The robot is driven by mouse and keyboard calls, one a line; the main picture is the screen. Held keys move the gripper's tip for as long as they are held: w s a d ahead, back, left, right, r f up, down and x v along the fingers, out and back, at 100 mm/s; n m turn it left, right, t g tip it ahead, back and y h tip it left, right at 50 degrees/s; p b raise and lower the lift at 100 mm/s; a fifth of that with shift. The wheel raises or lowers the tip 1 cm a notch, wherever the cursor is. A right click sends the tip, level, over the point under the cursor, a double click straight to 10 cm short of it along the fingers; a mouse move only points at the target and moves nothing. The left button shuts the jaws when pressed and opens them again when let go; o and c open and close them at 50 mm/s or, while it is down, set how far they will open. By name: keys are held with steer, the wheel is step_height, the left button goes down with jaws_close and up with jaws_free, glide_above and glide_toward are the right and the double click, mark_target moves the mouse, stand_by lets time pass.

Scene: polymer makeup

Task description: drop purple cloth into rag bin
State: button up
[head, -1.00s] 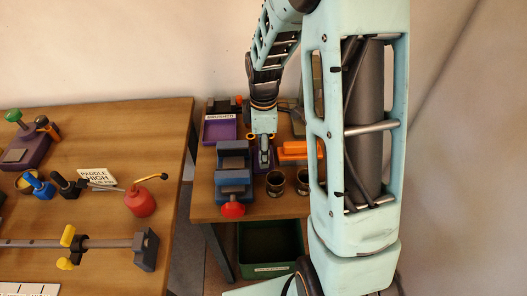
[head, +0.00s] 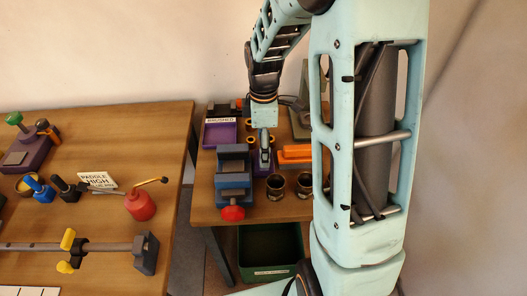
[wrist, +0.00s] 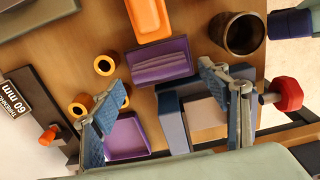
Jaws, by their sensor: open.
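A purple piece with a raised ridge (wrist: 160,62), which looks like the purple cloth, lies on the far wooden table between an orange block and a blue vise. In the head view it is mostly hidden by my gripper (head: 265,148). In the wrist view my gripper (wrist: 160,82) is open, its two fingers spread left and right of the purple piece with nothing held between them. I cannot tell its exact height above the table. A green bin (head: 270,236) with a small label on its front, probably the rag bin, stands low under the table edge.
A blue vise (head: 233,172) with a red knob (head: 232,213) stands close left of my gripper. An orange block (head: 297,154) and two dark cups (head: 276,186) are at the right. A purple tray (head: 220,134) lies behind. A cluttered workbench (head: 110,220) is at the left.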

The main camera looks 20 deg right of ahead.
step_height(320, 180, up, 8)
steer(key=shift+o, duration=0.4)
steer(key=shift+r+p, duration=0.5)
steer(key=shift+p, duration=0.25)
step_height(320, 180, down, 12)
steer(key=p, duration=0.5)
steer(key=shift+f+p, duration=0.25)
steer(key=shift+p, duration=0.15)
steer(key=c, duration=1.2)
